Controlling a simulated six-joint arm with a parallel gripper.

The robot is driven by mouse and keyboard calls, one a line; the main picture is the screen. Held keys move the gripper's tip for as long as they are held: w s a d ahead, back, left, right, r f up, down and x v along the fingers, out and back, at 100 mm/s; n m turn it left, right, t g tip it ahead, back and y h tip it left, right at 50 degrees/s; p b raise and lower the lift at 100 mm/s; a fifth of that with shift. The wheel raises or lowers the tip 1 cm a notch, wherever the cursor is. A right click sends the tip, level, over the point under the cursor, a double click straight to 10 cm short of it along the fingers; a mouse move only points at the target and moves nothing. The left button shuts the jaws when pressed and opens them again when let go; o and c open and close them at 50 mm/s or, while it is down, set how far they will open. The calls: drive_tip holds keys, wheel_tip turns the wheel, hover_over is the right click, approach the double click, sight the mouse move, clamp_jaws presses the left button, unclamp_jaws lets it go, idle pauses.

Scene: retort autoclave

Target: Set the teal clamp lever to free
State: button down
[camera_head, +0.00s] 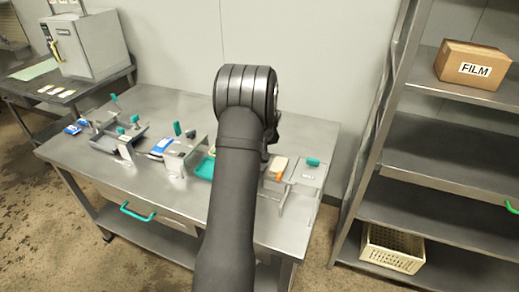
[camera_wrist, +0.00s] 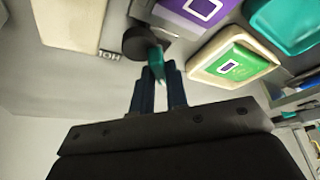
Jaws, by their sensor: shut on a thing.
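In the wrist view my gripper (camera_wrist: 157,72) is shut on a small teal lever (camera_wrist: 155,62). The lever sticks out from a dark round hub (camera_wrist: 146,42), and its tip lies between the two blue-grey fingertips. I cannot read its setting, and no free mark shows. In the head view my arm covers my gripper and the held lever. Several other teal handles stand on the steel table (camera_head: 190,101) there, so I cannot tell from that view which one is the clamp lever.
A steel rack (camera_head: 425,145) with a FILM box (camera_head: 474,65) stands right of the table.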

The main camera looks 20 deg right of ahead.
drive_tip(key=shift+n, duration=0.4)
drive_tip(key=c, duration=1.4)
unclamp_jaws()
drive_tip(key=shift+c, duration=0.2)
drive_tip(key=shift+r, duration=0.1)
drive_tip(key=v, duration=1.7)
drive_tip(key=shift+s+d, duration=0.15)
drive_tip(key=shift+d, duration=0.05)
drive_tip(key=x, duration=1.7)
drive_tip(key=shift+w+a, duration=0.2)
